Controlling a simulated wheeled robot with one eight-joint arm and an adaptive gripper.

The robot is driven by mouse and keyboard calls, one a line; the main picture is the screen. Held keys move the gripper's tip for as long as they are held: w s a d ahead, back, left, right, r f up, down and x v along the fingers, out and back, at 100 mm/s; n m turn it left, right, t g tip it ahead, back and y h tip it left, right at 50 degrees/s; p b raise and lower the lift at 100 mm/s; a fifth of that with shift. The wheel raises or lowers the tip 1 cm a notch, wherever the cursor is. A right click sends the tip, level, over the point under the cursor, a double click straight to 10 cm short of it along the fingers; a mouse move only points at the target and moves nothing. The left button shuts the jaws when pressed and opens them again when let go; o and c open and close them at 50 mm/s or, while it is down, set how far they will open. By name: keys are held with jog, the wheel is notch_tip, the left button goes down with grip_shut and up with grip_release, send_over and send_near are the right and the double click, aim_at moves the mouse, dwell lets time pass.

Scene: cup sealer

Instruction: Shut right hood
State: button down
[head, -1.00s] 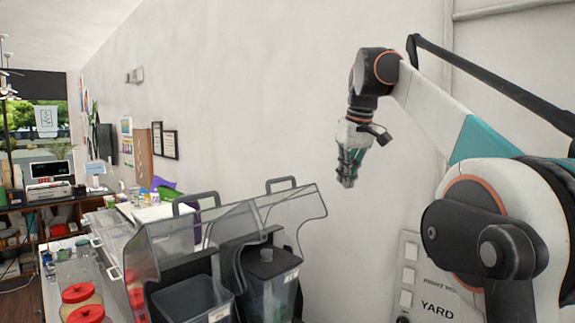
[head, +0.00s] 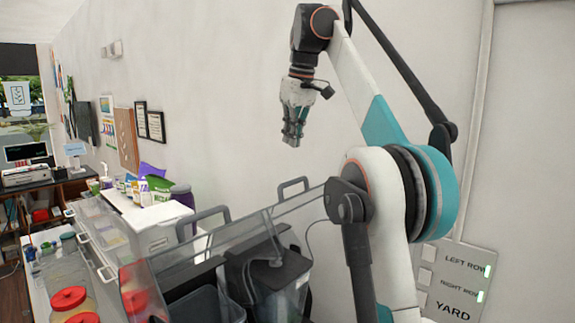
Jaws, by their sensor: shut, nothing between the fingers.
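The right hood (head: 304,216) is a clear panel cover with a grey handle (head: 293,185) at its top edge. It appears raised, with its handle up, and part of its right side is hidden behind my arm. My gripper (head: 292,138) is shut and empty, pointing down. In the head view it shows above the right hood's handle, apart from it; the distance in depth is hard to tell.
The left hood (head: 180,262), also clear, has its own handle (head: 203,213) and appears raised too. A black-lidded container (head: 272,268) stands below the right hood. Red-lidded jars (head: 70,298) are at lower left. A labelled wall panel (head: 455,282) is at lower right.

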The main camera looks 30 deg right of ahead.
jog(key=x, duration=0.9)
jog(key=shift+f+b, duration=0.1)
jog(key=shift+b, duration=0.25)
jog(key=s, duration=0.3)
jog(key=shift+s+d+r+p, duration=0.25)
jog(key=shift+s+d+p, duration=0.05)
jog(key=shift+s+d, duration=0.05)
jog(key=shift+s, duration=0.1)
jog(key=shift+d+f, duration=0.1)
